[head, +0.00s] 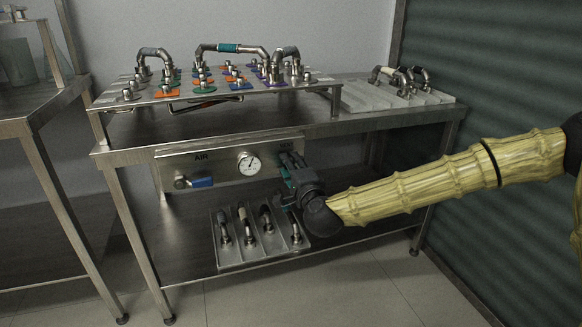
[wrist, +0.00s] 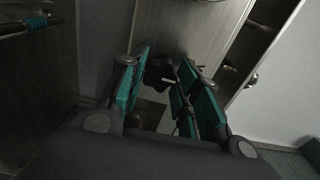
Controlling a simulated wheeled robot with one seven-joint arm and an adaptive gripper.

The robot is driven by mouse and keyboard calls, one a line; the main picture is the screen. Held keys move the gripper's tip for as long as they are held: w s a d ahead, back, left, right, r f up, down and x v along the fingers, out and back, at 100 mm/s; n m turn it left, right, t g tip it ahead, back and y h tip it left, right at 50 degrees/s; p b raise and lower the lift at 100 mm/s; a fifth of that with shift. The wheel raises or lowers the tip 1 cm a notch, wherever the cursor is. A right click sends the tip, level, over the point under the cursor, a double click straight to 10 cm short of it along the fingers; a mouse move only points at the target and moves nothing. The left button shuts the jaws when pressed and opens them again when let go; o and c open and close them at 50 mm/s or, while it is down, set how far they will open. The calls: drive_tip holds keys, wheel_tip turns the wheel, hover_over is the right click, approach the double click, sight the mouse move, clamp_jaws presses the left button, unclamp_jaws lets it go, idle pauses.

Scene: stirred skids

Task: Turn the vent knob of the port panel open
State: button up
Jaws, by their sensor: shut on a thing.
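The port panel (head: 220,168) is a metal plate on the front of the bench, with "AIR" lettering, a round white gauge (head: 249,163) and a valve with a blue handle (head: 201,182). My gripper (head: 287,163) is at the right end of the panel, and its teal-padded fingers cover that part in the head view. In the wrist view my gripper (wrist: 163,82) has its fingers on both sides of a dark knob (wrist: 158,72), the vent knob. The fingers are shut on it. Its angle is hard to read because the view is dark and partly blocked.
A rack with bent pipes (head: 233,49) and coloured discs stands on the bench top. A grey tray (head: 398,96) with fittings is at the right.

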drive_tip(key=shift+r, duration=0.1)
drive_tip(key=n+p, duration=1.5)
drive_tip(key=n, duration=0.8)
drive_tip(key=shift+n, duration=0.4)
idle(0.4)
drive_tip(key=o, duration=1)
drive_tip(key=shift+o, duration=0.2)
drive_tip(key=v, duration=1.2)
